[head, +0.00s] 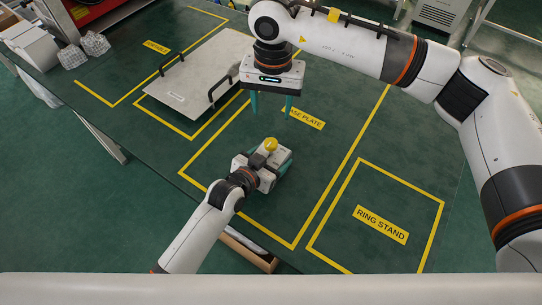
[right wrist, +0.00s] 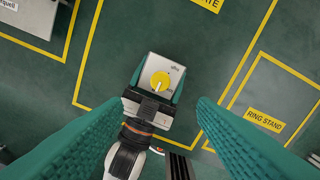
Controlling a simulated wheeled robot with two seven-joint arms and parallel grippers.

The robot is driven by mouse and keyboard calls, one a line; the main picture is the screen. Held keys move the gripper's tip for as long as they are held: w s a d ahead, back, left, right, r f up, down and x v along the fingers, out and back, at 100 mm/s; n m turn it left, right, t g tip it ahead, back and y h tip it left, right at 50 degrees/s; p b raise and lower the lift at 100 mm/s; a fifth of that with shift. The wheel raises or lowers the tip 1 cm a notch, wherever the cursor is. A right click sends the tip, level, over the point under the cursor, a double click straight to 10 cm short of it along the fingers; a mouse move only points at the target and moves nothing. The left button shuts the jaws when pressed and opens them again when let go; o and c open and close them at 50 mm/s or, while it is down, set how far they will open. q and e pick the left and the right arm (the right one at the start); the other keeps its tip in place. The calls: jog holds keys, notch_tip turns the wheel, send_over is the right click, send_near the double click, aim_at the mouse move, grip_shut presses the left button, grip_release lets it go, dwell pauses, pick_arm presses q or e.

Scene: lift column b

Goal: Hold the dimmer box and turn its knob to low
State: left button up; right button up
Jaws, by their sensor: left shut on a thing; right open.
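The dimmer box is a small light-coloured box with a yellow knob (head: 270,144) on top. In the right wrist view the box (right wrist: 152,63) sits at the middle, with its round knob (right wrist: 160,82) facing the camera. A pale pointer line on the knob points toward the lower left there. My left gripper (head: 272,162) is shut on the box from the near side, its teal fingers along the box's sides. My right gripper (head: 270,111) is open and empty above the box, fingers pointing down, apart from the knob. The box's underside is hidden.
A metal plate (head: 200,75) with two black handles lies left of the box on the green table. Yellow-taped zones include a bare RING STAND area (head: 375,215) at right. Clear crumpled-looking items (head: 95,43) and a white box (head: 30,45) stand at the far left.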

aim_at(272, 142)
jog(key=shift+n, duration=0.3)
notch_tip(272, 142, down, 12)
jog(key=shift+a+r, duration=0.1)
dwell(0.4)
jog(key=c, duration=1)
jog(key=shift+o, duration=0.2)
jog(key=n, duration=0.5)
jog(key=shift+n, duration=0.4)
jog(key=n, duration=0.7)
jog(key=shift+w, duration=0.1)
jog(key=o, duration=0.6)
jog(key=shift+n, duration=0.5)
jog(key=o, duration=0.4)
jog(key=shift+c, duration=0.2)
